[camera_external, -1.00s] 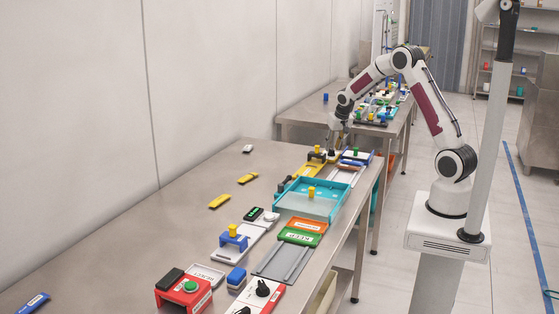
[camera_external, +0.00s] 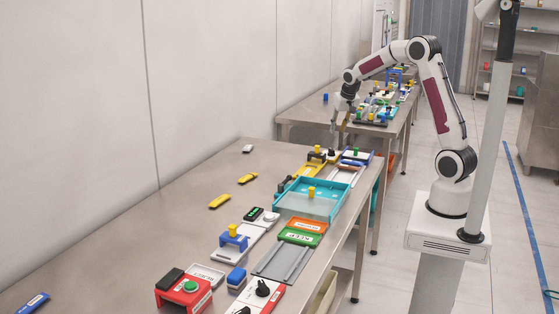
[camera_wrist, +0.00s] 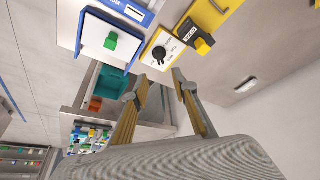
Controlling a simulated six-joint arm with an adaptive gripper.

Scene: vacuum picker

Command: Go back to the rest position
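My gripper (camera_external: 338,138) hangs in the air above the far end of the near steel table, pointing down. In the wrist view its two yellow-brown fingers (camera_wrist: 160,84) stand apart with nothing between them. A panel with a black knob (camera_wrist: 159,53) lies beyond the fingertips, apart from them. To its left in that view is a white and blue unit with a green knob (camera_wrist: 110,41). To its right is a yellow unit with a black block (camera_wrist: 195,36).
A teal tray (camera_external: 290,205) and several coloured fixtures line the near table's right side. A second table (camera_external: 300,112) with more fixtures stands behind. A grey post (camera_external: 484,150) stands beside my base. The air above the near table is clear.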

